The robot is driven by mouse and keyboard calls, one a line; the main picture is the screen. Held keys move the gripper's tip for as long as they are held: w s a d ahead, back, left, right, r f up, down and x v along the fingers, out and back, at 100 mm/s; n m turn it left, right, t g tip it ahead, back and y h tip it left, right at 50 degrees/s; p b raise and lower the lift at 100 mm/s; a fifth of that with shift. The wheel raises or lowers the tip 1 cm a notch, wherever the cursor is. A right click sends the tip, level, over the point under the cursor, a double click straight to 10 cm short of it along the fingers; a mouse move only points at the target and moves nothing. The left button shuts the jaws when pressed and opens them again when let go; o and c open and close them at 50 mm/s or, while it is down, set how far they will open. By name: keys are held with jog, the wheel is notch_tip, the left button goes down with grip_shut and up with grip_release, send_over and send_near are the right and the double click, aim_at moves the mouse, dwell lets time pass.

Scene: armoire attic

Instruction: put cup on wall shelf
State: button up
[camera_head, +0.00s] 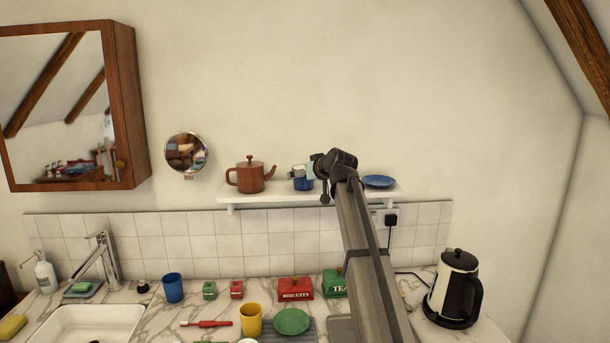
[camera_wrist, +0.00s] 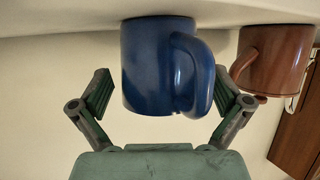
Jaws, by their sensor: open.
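A blue cup (camera_head: 303,185) is on the white wall shelf (camera_head: 225,197), between the brown teapot and a blue plate. In the wrist view, which looks upside down, the cup (camera_wrist: 150,70) has its base against the shelf surface (camera_wrist: 60,17) and its handle toward the right. My gripper (camera_wrist: 162,95) is open, with one finger on each side of the cup. A gap shows between the left finger and the cup; the right finger is partly behind the handle. In the head view my arm hides part of the shelf, and the gripper is hard to make out.
The brown teapot (camera_head: 250,177) stands left of the cup, and the blue plate (camera_head: 379,181) lies to the right. A round mirror (camera_head: 186,152) and a wooden cabinet (camera_head: 122,110) hang at left. Below, the counter holds another blue cup (camera_head: 173,288), a yellow cup (camera_head: 251,320) and a kettle (camera_head: 455,290).

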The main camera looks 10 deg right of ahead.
jog(key=shift+r, duration=0.15)
jog(key=b+v, duration=0.2)
jog(key=v, duration=1)
